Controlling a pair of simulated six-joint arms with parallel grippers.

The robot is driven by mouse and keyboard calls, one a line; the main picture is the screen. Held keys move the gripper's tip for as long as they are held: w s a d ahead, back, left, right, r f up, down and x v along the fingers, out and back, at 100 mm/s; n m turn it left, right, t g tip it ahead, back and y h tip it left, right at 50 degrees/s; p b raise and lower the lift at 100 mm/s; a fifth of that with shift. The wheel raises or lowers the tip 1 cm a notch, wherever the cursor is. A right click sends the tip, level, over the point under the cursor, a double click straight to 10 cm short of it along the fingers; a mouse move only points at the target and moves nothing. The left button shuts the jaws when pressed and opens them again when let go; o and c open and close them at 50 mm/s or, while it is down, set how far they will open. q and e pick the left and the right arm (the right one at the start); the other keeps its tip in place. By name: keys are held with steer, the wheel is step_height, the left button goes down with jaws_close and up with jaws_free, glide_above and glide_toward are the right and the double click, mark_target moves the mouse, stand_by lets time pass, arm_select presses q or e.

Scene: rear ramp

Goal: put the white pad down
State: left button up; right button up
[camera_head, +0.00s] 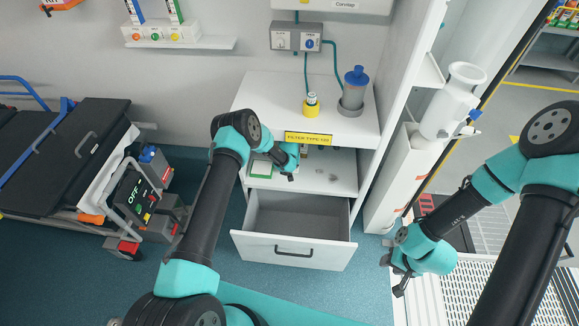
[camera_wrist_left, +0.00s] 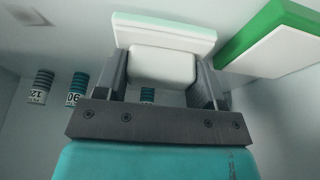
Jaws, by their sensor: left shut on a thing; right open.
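The white pad (camera_wrist_left: 163,67) shows in the left wrist view between the two fingers of my left gripper (camera_wrist_left: 162,75), which is shut on it. A thin pale plate with a greenish edge lies along the pad's far side. My right gripper (camera_head: 396,276) is open and empty, low on the right, outside the cabinet.
A green-and-white block (camera_wrist_left: 275,40) lies close by at the upper right of the wrist view. Banded, numbered cylinders (camera_wrist_left: 77,88) stand at its left. Below the shelf, a drawer (camera_head: 300,217) is pulled open and looks empty. A blue-capped canister (camera_head: 354,88) stands on the counter.

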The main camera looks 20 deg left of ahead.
arm_select(q)
steer(key=shift+f, duration=0.85)
steer(key=shift+f, duration=0.1)
steer(key=o, duration=0.9)
steer(key=shift+s+r, duration=0.15)
steer(key=shift+r, duration=0.45)
steer(key=s+r, duration=0.1)
steer(key=r, duration=0.1)
steer(key=s+r, duration=0.1)
steer(key=shift+s+d+r, duration=0.15)
steer(key=shift+s+r, duration=0.05)
steer(key=shift+r, duration=0.15)
steer(key=s+d, duration=0.1)
steer(key=s, duration=0.9)
steer(key=shift+s+d, duration=0.35)
steer(key=shift+d, duration=0.05)
